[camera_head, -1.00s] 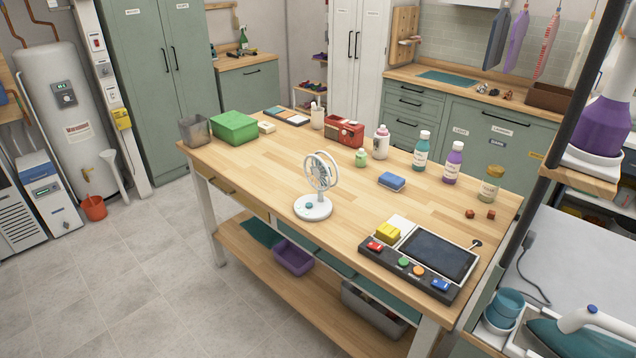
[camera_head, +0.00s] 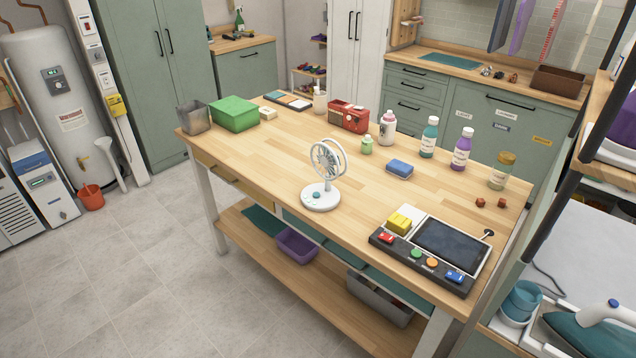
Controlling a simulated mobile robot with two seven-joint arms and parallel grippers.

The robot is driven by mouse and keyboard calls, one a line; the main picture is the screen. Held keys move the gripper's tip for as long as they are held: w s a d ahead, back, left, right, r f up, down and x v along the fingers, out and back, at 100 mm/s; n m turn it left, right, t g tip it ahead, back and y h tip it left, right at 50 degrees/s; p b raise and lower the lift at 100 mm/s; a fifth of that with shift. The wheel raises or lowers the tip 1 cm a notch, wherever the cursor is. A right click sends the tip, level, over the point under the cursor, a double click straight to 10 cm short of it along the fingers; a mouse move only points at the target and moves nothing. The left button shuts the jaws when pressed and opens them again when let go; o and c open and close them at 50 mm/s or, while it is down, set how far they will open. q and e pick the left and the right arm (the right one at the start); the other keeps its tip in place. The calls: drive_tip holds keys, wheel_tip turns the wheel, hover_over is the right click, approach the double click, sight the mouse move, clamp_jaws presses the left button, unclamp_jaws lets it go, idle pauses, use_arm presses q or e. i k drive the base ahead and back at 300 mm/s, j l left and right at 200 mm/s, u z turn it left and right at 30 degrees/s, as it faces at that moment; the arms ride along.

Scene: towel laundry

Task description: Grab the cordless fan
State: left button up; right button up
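The cordless fan (camera_head: 322,178) is small and white, with a round caged head on a disc base. It stands upright on the wooden worktable (camera_head: 262,160), near the table's front edge and left of the control panel. Nothing touches it. Neither of my grippers is in view, so I cannot see their state.
A black panel with coloured buttons and a tablet (camera_head: 450,246) lies right of the fan. A blue sponge (camera_head: 400,168), bottles (camera_head: 461,150), a red radio (camera_head: 348,116) and a green box (camera_head: 234,113) stand farther back. The wood around the fan is clear. Grey floor (camera_head: 120,270) lies open at left.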

sight(329, 197)
drive_tip(key=i+j, duration=0.25)
drive_tip(key=i+j+z, duration=0.1)
drive_tip(key=j, duration=0.3)
drive_tip(key=i+j, duration=0.3)
drive_tip(key=j+z, duration=0.05)
